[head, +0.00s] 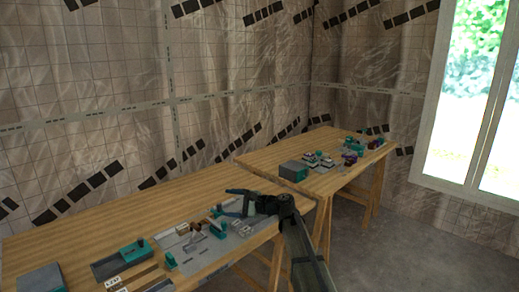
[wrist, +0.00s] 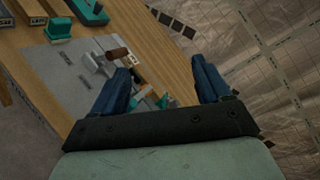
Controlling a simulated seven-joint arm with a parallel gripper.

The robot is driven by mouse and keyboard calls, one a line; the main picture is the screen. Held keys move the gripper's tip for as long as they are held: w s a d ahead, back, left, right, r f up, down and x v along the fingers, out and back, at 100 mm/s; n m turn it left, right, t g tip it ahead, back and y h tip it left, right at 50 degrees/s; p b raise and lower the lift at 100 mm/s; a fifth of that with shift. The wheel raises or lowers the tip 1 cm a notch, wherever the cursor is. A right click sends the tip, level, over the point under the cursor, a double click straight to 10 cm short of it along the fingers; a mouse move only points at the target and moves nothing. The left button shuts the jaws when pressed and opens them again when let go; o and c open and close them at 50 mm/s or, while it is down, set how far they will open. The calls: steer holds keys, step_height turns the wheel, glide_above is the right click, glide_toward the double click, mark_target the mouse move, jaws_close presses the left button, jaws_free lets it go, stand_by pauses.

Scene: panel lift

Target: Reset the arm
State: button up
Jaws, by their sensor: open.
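My gripper (head: 238,203) is above the right end of the near wooden table (head: 120,215) in the head view, with my dark arm reaching up from the bottom. In the wrist view my gripper (wrist: 163,82) shows two blue fingers wide apart with nothing between them. Below the fingers lies a grey mat (wrist: 62,92) with small tools and parts on it. The mat (head: 236,247) also shows in the head view, partly behind my arm. A brown-handled tool (wrist: 118,54) lies near the left finger in the wrist view.
A grey box (head: 42,279) and a teal-and-grey device (head: 122,260) stand on the near table's left part. A second table (head: 335,160) at the back right holds a grey box (head: 294,170) and several small parts. The wall has foil sheeting; a window (head: 470,100) is at right.

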steer(key=s+d+f+h, duration=0.1)
steer(key=s+d+f, duration=0.15)
steer(key=f, duration=0.45)
steer(key=s+d+f+h, duration=0.2)
steer(key=d+f, duration=0.1)
steer(key=f, duration=0.4)
steer(key=s+d+f+h, duration=0.1)
steer(key=s+d+f, duration=0.15)
steer(key=f, duration=0.55)
steer(key=s+d+f+n+g+h, duration=0.2)
steer(key=s+d+f, duration=0.1)
steer(key=s+f, duration=0.5)
steer(key=s+d+f+n+g+h, duration=0.1)
steer(key=s+d+f+g+h, duration=0.15)
steer(key=s+f, duration=0.6)
steer(key=s+d+f+n+g+h, duration=0.1)
steer(key=s+d+f+n+g, duration=0.15)
steer(key=s+f, duration=0.5)
steer(key=s+d+f+n+g+h, duration=0.15)
steer(key=s+d+f, duration=0.25)
steer(key=s+f, duration=0.4)
steer(key=s+d+f+n+g+h, duration=0.1)
steer(key=s+d+n+h, duration=0.1)
steer(key=s, duration=0.8)
steer(key=s+d+f+n+g+h, duration=0.2)
steer(key=s+d, duration=0.3)
steer(key=s, duration=0.6)
steer(key=shift+d+f, duration=0.15)
steer(key=shift+f, duration=0.05)
steer(key=shift+g, duration=0.25)
